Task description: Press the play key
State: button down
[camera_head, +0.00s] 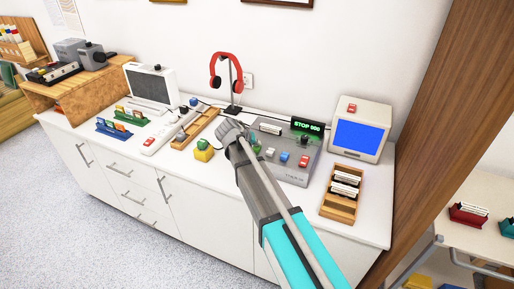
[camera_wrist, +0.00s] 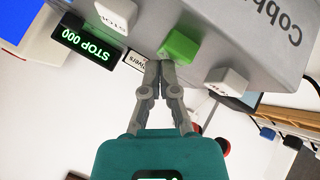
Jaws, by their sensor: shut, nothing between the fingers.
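The grey tape machine (camera_head: 290,172) stands on the white counter, with a row of keys on its top. Its display (camera_head: 307,126) reads STOP 000, and the display shows upside down in the wrist view (camera_wrist: 83,42). In the wrist view a green key (camera_wrist: 181,45) sits between a white key (camera_wrist: 228,80) and another white key (camera_wrist: 117,14) with upside-down lettering. I cannot read any label on the green key. My gripper (camera_wrist: 166,64) is shut and empty, its fingertips right at the green key's near edge. I cannot tell whether they touch it. My arm hides part of the machine in the head view.
A small monitor (camera_head: 361,131) and a wooden tray (camera_head: 339,193) of cassettes stand right of the machine. Red headphones (camera_head: 226,70) on a stand are behind it. A yellow block (camera_head: 203,152) and another wooden tray (camera_head: 195,130) lie to its left.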

jog(key=shift+f+b, duration=0.65)
dwell(0.9)
jog(key=shift+r, duration=0.1)
jog(key=shift+r+p, duration=1.2)
jog(key=shift+p, duration=0.1)
jog(key=shift+r+p, duration=2.5)
jog(key=s+d+f+m+g+y+p, duration=0.1)
jog(key=s+d+g+y, duration=0.4)
jog(key=s+d, duration=1.8)
notch_tip(320, 180, down, 2)
jog(key=shift+s+d+f+g+y+p, duration=0.15)
jog(key=shift+s+g+y+p, duration=0.15)
jog(key=shift+s+g+p, duration=0.6)
